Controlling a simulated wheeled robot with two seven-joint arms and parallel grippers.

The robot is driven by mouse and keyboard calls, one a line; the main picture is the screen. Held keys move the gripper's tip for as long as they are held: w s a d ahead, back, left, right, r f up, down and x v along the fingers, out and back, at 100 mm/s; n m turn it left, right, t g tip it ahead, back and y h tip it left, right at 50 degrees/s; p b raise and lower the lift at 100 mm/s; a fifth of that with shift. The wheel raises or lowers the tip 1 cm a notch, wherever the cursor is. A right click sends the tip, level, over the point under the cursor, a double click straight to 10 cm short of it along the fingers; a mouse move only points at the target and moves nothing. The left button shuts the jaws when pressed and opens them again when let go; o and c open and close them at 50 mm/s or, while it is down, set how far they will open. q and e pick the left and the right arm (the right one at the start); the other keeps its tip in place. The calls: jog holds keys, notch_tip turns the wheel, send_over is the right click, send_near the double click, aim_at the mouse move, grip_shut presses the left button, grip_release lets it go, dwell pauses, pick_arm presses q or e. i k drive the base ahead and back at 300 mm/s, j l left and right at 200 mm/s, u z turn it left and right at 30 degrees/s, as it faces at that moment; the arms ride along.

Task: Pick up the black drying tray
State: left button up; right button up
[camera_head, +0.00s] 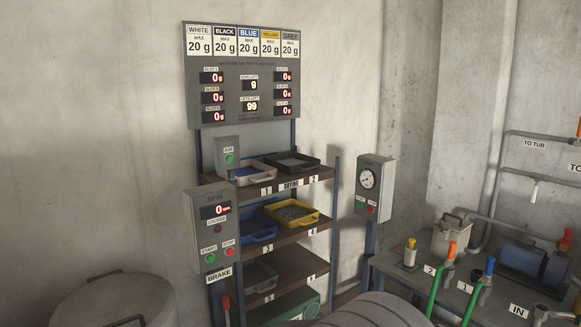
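The black drying tray (313,165) sits on the right of the top shelf (283,187) of the drying rack, above the label 2. Its inside looks grey, but I cannot make out the contents. A light grey or white tray (258,180) stands to its left, above label 1. Neither of my grippers shows in the head view.
The middle shelf holds a blue tray (256,231) and a yellow tray (310,219); a grey tray (262,283) is on the lower shelf. A SPIN control box (213,225) stands front left, a gauge post (374,188) right. A lidded drum (115,302) is lower left.

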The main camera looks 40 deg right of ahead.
aim_at(292, 162)
jog(key=z, duration=1.3)
jog(key=u, duration=2.2)
jog(key=z, duration=2.2)
jog(key=i+u, duration=0.1)
jog(key=u, duration=0.35)
